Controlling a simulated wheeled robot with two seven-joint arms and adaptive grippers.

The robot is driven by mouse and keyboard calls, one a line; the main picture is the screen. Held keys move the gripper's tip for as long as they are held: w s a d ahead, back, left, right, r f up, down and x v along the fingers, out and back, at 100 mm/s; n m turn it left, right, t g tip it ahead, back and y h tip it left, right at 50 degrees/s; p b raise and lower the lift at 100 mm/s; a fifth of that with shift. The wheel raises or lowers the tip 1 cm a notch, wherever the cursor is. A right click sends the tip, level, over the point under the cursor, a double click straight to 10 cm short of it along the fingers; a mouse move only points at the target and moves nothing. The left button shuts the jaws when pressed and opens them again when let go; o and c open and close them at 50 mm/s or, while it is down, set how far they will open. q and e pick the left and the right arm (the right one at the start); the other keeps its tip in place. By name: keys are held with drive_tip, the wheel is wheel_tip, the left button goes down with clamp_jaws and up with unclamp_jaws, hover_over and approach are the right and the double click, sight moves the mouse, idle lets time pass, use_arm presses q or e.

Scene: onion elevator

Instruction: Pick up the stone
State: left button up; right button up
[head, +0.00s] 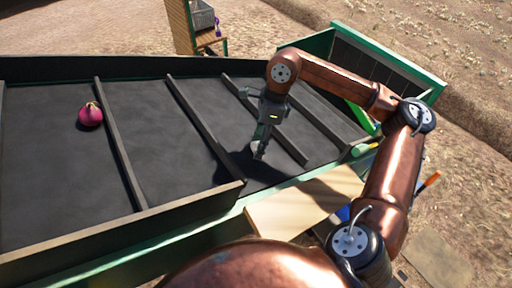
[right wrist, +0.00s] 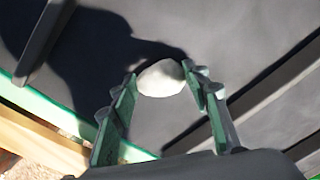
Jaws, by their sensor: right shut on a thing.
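The stone (right wrist: 161,78) is pale grey-white and rounded. In the right wrist view it sits between the fingertips of my right gripper (right wrist: 162,88), which is shut on it. In the head view my right gripper (head: 259,148) points down over the dark belt, with the pale stone (head: 257,155) partly hidden at its tips. I cannot tell whether the stone still touches the belt. My left gripper is not in view.
The dark conveyor belt (head: 170,150) has several raised slats and low side walls. A pink-red onion (head: 90,114) lies on its left part. A wooden board (head: 300,205) is at the near edge. A wooden stand (head: 183,28) with a grey bin is beyond the belt.

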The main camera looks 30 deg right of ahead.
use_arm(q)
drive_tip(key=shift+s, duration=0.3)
use_arm(e)
drive_tip(key=shift+w, duration=0.25)
drive_tip(key=shift+c, duration=0.8)
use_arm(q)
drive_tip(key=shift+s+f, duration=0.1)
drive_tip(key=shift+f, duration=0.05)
use_arm(e)
drive_tip(key=shift+s+r, duration=0.1)
